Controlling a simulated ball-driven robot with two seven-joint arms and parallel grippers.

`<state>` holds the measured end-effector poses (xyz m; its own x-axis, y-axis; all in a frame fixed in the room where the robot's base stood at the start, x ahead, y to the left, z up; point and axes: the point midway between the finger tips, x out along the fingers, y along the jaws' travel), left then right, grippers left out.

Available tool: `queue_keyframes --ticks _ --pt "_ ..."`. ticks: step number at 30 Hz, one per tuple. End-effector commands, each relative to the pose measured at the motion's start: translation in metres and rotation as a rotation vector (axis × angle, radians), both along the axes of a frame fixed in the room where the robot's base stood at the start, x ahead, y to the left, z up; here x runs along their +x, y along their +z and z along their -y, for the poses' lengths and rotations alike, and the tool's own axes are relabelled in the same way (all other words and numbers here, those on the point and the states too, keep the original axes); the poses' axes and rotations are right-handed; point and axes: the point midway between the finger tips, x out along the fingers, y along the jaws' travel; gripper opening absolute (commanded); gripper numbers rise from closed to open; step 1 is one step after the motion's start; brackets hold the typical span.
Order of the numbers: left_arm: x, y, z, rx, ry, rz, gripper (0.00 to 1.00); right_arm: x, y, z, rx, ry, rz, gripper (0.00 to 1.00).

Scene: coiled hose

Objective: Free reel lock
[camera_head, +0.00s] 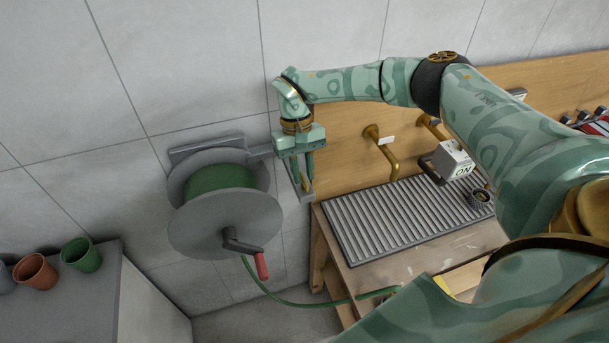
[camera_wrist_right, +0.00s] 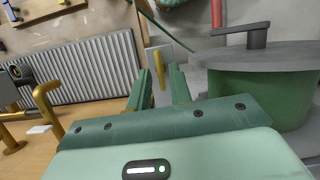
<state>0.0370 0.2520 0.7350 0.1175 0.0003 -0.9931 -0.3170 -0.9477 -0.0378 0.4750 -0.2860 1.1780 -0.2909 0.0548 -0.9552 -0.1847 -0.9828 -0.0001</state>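The hose reel (camera_head: 225,222) is grey, with green hose wound on its drum and a red-handled crank (camera_head: 262,264) at its front. It is fixed to the wall. A small grey plate with a yellow lever (camera_head: 307,186) sits right of the reel; this lever, probably the reel lock, also shows in the right wrist view (camera_wrist_right: 173,62). My right gripper (camera_head: 303,186) points down at the lever. Its two green fingers are apart in the wrist view (camera_wrist_right: 163,72), with the lever just beyond the tips. Contact cannot be told. My left gripper is not in view.
A wooden bench with a ribbed metal drain tray (camera_head: 400,218) stands right of the reel, with brass taps (camera_head: 383,148) behind it. A white block marked "ON" (camera_head: 453,160) is above the tray. Pots (camera_head: 81,254) stand on a grey cabinet at left. Green hose (camera_head: 290,303) hangs below the reel.

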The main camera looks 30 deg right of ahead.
Motion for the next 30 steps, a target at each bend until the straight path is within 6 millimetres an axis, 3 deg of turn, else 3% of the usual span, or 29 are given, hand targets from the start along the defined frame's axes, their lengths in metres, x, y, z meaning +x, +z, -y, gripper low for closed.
queue_keyframes --ticks 3,15,30 --pt "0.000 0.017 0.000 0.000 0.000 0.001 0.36 0.000 0.019 0.000 0.001 0.000 0.001 0.21" --pt "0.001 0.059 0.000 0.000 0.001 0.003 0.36 0.000 0.065 0.000 0.000 0.000 0.001 0.21" --pt "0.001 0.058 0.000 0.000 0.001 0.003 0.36 0.000 0.064 0.000 0.000 0.000 0.000 0.21"
